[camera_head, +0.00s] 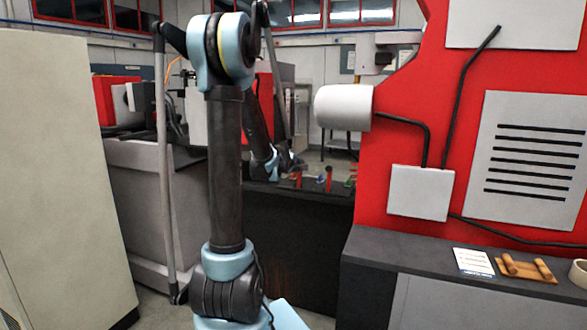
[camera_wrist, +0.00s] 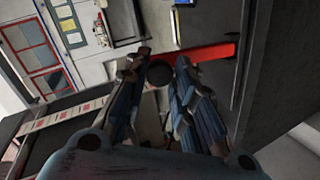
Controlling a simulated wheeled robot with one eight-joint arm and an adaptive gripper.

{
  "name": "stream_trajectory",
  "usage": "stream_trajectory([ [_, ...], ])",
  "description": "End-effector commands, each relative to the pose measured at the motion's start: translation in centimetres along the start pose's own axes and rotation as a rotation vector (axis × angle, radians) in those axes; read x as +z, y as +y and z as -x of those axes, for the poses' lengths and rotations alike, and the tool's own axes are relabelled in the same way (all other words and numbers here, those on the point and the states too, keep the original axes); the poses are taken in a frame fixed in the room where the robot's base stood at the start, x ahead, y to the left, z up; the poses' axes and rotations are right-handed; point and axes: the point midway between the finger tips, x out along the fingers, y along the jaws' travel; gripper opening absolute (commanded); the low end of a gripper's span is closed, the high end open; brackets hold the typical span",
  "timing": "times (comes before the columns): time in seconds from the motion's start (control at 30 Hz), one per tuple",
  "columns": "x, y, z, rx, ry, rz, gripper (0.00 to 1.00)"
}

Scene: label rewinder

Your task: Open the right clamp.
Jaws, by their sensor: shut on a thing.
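My gripper (camera_wrist: 162,60) shows in the wrist view with its two fingers on either side of a dark round part (camera_wrist: 160,74), and it is shut on that part. A red bar (camera_wrist: 208,53) runs off to the right from beside the fingertips. I cannot tell for sure whether the round part and the bar belong to the right clamp. In the head view my gripper (camera_head: 289,163) is small, at the far end of the dark bench, close to small red pieces (camera_head: 328,179). My arm hides part of that area.
A red machine (camera_head: 405,140) with a white roll (camera_head: 343,107) stands to the right of my arm. A dark counter (camera_head: 400,253) in front of it holds a card (camera_head: 473,262) and a wooden tray (camera_head: 526,279). A tall pale cabinet (camera_head: 55,180) stands at left.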

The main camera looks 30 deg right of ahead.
Motion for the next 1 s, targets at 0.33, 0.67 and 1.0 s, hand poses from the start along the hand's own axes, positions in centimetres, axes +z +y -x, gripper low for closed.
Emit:
stream_trajectory([
  [0.33,0.3,-0.5,0.3,-0.008,-0.006,-0.003,0.44],
  [0.67,0.2,-0.3,0.6,-0.006,-0.005,-0.002,0.44],
  [1.0,0.2,-0.3,4.2,-0.006,-0.004,-0.001,0.44],
])
